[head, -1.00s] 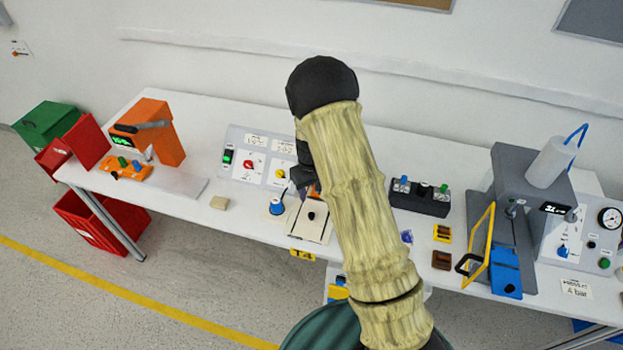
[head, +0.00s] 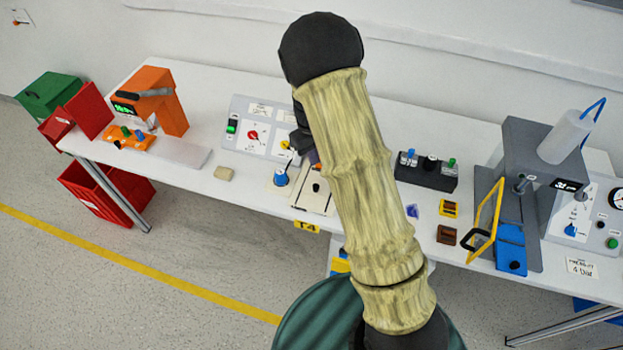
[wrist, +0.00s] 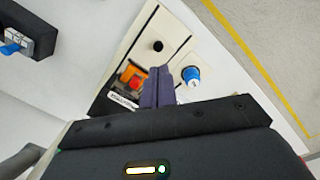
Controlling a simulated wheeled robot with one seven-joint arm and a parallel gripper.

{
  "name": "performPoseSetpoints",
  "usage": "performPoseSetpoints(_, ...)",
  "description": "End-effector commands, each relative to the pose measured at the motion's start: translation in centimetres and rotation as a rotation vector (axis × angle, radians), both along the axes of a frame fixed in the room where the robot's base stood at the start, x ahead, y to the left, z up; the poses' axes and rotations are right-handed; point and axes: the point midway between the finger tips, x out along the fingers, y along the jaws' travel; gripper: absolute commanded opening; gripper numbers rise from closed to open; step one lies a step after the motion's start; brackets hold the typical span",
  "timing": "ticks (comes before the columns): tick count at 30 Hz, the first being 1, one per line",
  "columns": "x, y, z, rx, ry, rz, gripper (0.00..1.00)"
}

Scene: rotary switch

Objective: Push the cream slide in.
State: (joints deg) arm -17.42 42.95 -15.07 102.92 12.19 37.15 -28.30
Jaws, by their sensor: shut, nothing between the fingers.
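The cream slide (wrist: 172,36) is a flat plate with a round black knob (wrist: 158,45), set in a light fixture on the bench. In the head view the slide (head: 308,199) lies just left of my arm, which hides part of the fixture. An orange part with a red top (wrist: 134,80) sits in the opening at the slide's inner end. My gripper (wrist: 158,72) is shut and empty. Its purple fingertips are over the fixture, beside the orange part and a little apart from the knob in the picture. I cannot tell whether they touch anything.
A blue knob (wrist: 191,74) on a cream base stands close beside the fingers; it also shows in the head view (head: 281,177). A switch panel (head: 252,134) stands behind. A black button box (head: 427,171) is to the right. Bare bench lies left of the blue knob.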

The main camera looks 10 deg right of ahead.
Motion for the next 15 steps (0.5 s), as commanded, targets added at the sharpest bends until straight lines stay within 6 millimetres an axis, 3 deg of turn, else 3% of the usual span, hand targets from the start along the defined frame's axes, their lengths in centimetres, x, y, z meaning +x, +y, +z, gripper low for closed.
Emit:
performPoseSetpoints(1, -0.9, 0.9, -2.0, -0.028, 0.019, 0.062, 0.00)
performPoseSetpoints(6, -3.5, 2.5, -6.8, -0.143, 0.062, 0.302, 0.00)
performPoseSetpoints(15, -7.3, 4.0, -12.3, -0.371, 0.128, 0.741, 0.00)
